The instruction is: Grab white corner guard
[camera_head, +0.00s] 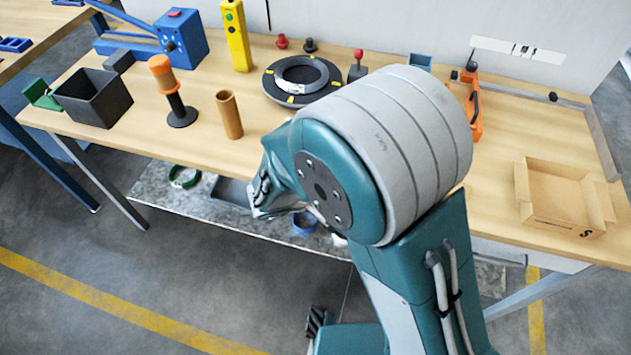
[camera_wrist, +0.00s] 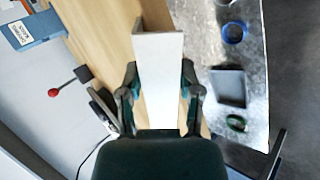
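The white corner guard (camera_wrist: 158,75) is a long pale panel in the middle of the wrist view, with a brown strip at its far end. It lies between the fingers of my gripper (camera_wrist: 160,80). Both fingertips sit at its two long edges and appear to press on them. Its near end runs down to the dark palm, which hides part of it. In the head view my gripper (camera_head: 264,200) is at the table's front edge, partly behind my own arm. My arm hides most of the guard there.
The wooden table (camera_head: 330,120) holds a black and yellow coil ring (camera_head: 272,88), a brown tube (camera_head: 229,114), a dark bin (camera_head: 92,97) and an open cardboard box (camera_head: 560,195). A lower shelf carries a grey tray (camera_wrist: 228,87), a blue ring (camera_wrist: 233,32) and a green ring (camera_wrist: 236,123).

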